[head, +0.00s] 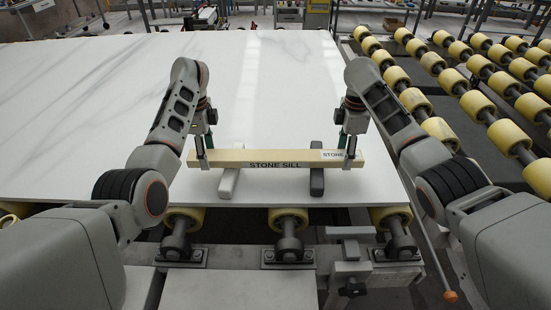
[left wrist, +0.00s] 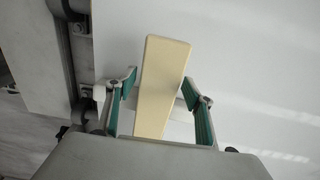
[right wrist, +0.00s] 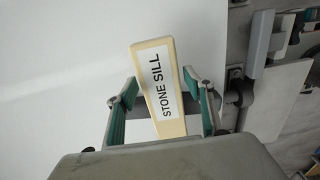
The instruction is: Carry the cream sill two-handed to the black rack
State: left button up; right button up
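The cream sill (head: 275,157), a long bar with STONE SILL lettering, lies level from left to right above the white slab. It passes over a white bar-shaped support (head: 229,184) and the black rack (head: 317,184), a dark bar. I cannot tell whether it touches them. My left gripper (head: 204,155) has its fingers on both sides of the sill's left end, close against it, as in the left wrist view (left wrist: 160,88). My right gripper (head: 348,150) holds the right end likewise, beside the label in the right wrist view (right wrist: 160,85). The supports are partly hidden beneath the sill.
The large white slab (head: 270,90) is otherwise clear behind the sill. Its near edge lies just in front of the supports, above yellow rollers (head: 289,218). A roller conveyor (head: 440,130) runs along the right side. A metal clamp (head: 349,265) stands at the front.

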pick_arm(q)
grip_shut()
pick_arm(e)
grip_shut()
pick_arm(q)
jog(key=shift+w+r, duration=0.1)
jog(key=shift+r, duration=0.1)
pick_arm(e)
jog(key=shift+w+r, duration=0.1)
jog(key=shift+r, duration=0.1)
pick_arm(q)
jog(key=shift+r, duration=0.1)
pick_arm(e)
jog(key=shift+r, duration=0.1)
